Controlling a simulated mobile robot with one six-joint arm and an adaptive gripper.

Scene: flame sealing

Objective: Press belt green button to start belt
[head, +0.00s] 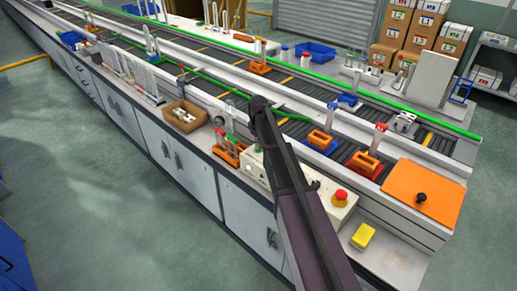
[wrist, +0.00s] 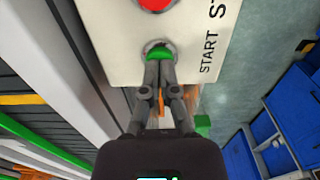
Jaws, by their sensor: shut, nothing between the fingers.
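The control box (wrist: 112,50) is a cream panel with START lettering in the wrist view. Its green button (wrist: 159,54) sits in a round collar, right at the tips of my gripper (wrist: 160,66). My gripper is shut and empty, and its tips overlap the button's lower edge; I cannot tell whether they touch it. A red button (wrist: 155,4) shows on the same panel, cut by the top edge. In the head view the control box (head: 342,212) is partly hidden behind my arm, with a red mushroom button (head: 340,196) on top. The green button is hidden there.
The roller belt (head: 290,128) runs behind the box, carrying orange and blue holders (head: 321,141). On the bench are a yellow block (head: 362,236), an orange rack (head: 229,150) and a cardboard box (head: 184,117). An orange plate (head: 424,192) covers the belt's near end.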

